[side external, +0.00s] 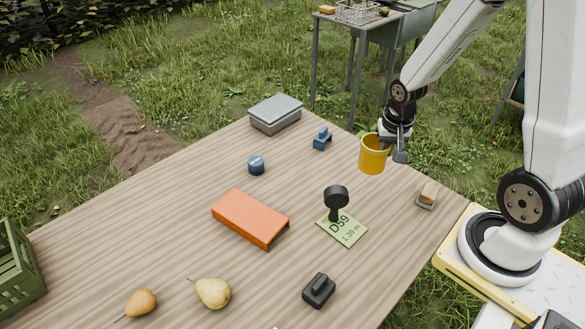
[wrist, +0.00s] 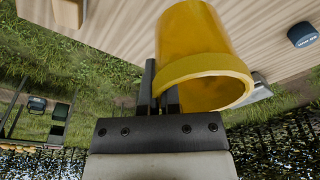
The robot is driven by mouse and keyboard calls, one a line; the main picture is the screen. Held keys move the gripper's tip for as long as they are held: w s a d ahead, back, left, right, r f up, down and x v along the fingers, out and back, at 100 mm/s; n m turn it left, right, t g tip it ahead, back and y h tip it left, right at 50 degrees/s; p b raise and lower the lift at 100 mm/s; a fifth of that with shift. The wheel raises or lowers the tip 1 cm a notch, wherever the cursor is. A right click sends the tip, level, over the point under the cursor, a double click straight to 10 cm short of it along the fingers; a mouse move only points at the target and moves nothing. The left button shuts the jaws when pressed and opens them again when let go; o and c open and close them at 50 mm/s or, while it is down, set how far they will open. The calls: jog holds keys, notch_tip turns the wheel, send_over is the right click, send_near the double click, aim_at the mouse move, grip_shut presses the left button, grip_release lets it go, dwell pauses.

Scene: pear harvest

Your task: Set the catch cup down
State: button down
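The catch cup is a yellow cup (side external: 373,155), held in the air near the table's right edge in the side view. In the wrist view the yellow cup (wrist: 200,45) fills the upper middle, with its rim facing the camera. My gripper (side external: 392,149) is beside the cup. In the wrist view the gripper's dark fingers (wrist: 160,92) are shut on the cup's wall, one on the outside and one hidden partly behind the rim. The wooden table (side external: 150,215) lies below the cup, and a gap shows between them.
An orange box (side external: 250,217), a green card marked D59 (side external: 350,232) with a black stamp-like object (side external: 336,198), a blue round tin (side external: 256,165), a blue block (side external: 322,139), a grey case (side external: 275,114), a wooden-topped brush (side external: 427,195), a black block (side external: 319,290) and two pears (side external: 213,293) stand on the table.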

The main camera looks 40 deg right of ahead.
jog(key=shift+f, duration=0.7)
jog(key=shift+w, duration=0.15)
jog(key=shift+w+d+f, duration=0.7)
jog(key=shift+w+f, duration=0.85)
jog(key=shift+w, duration=0.55)
jog(key=shift+w+d+f, duration=0.65)
jog(key=shift+w+f, duration=0.95)
jog(key=shift+w, duration=0.5)
jog(key=shift+w+d+f, duration=0.7)
jog(key=shift+w+f, duration=0.85)
jog(key=shift+w, duration=0.55)
jog(key=shift+w+f, duration=0.2)
jog(key=shift+f, duration=1.6)
jog(key=shift+f, duration=0.15)
